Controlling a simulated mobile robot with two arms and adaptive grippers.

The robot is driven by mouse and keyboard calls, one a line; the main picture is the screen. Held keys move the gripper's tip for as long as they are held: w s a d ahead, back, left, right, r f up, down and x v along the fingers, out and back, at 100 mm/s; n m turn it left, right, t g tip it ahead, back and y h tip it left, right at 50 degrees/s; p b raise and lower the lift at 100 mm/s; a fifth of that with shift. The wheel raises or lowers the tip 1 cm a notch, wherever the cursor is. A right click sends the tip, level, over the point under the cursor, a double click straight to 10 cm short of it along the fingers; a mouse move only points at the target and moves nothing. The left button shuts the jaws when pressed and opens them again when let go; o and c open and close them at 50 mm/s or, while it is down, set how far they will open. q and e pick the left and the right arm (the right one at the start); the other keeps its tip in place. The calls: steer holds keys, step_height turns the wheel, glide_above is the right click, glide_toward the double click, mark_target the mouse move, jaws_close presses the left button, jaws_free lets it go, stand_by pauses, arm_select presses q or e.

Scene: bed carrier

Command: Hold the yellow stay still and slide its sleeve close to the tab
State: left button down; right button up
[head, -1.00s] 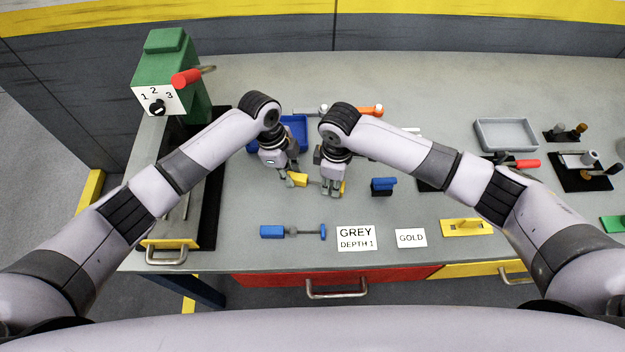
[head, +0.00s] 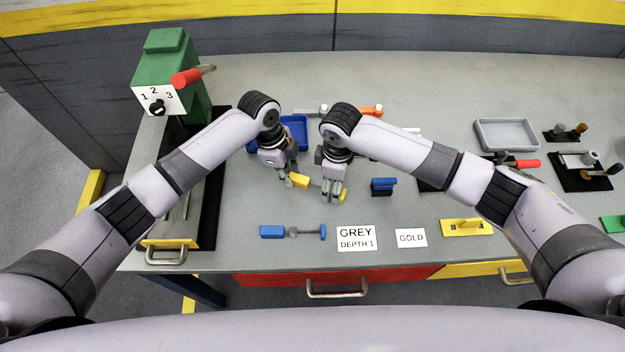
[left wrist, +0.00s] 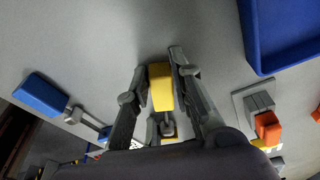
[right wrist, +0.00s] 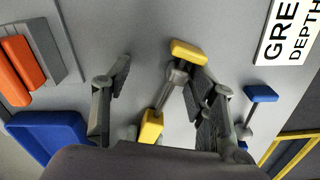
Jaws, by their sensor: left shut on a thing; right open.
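The yellow stay has a yellow block (head: 300,181) at one end and a yellow tab (head: 343,196) at the other, with a thin rod between. My left gripper (left wrist: 158,62) is shut on the yellow block (left wrist: 160,88). In the right wrist view, the grey sleeve (right wrist: 177,75) sits close beside the tab (right wrist: 189,51), with bare rod running from it to the block (right wrist: 151,127). My right gripper (right wrist: 160,70) is open there, one finger beside the sleeve and the other well apart to the left. In the head view, my right fingers (head: 332,198) hide most of the rod and sleeve.
A blue stay (head: 290,232) lies in front, left of the GREY DEPTH 1 card (head: 356,238). A blue tray (head: 296,122) is behind my left gripper. A blue block (head: 382,187) stands right of my right gripper. The bench between the stays is clear.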

arm_select(q)
steer(key=shift+w+a, duration=0.3)
steer(key=shift+a, duration=0.2)
arm_select(e)
steer(key=shift+o, duration=0.6)
steer(key=shift+s+d+f, duration=0.15)
steer(key=shift+d, duration=0.1)
arm_select(q)
steer(key=shift+s+d, duration=0.2)
steer(key=shift+d, duration=0.15)
arm_select(e)
steer(key=shift+a+r, duration=0.2)
steer(key=shift+r, duration=2.95)
steer(key=shift+c, duration=0.2)
steer(key=shift+c, duration=1)
steer(key=r, duration=0.1)
steer(key=s+r+m, duration=0.1)
steer(key=r, duration=0.1)
steer(key=shift+s, duration=0.2)
steer(key=shift+s+f+m, duration=0.1)
steer(key=shift+f+m, duration=0.2)
steer(key=shift+f, duration=3.6)
